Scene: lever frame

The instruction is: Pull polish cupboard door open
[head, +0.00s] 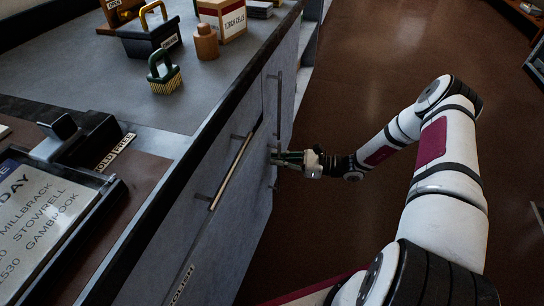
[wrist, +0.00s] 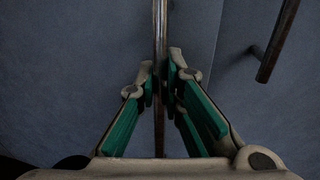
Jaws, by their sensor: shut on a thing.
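My gripper (head: 280,157) is at the grey cupboard front, below the counter edge. It is shut on an upright dark bar handle (head: 279,103). In the wrist view the handle (wrist: 160,28) runs between the two green-padded fingers (wrist: 160,88), which close on it from both sides. The grey door panel (wrist: 80,60) lies behind it. A slanting seam (wrist: 216,45) shows to the right of the handle. I cannot tell whether the door stands slightly ajar. No readable polish label shows on the gripped door.
The counter (head: 110,75) holds a brush (head: 163,75), a dark basket (head: 150,38) and a box (head: 222,18). The brown floor (head: 345,60) beside the cupboards is clear.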

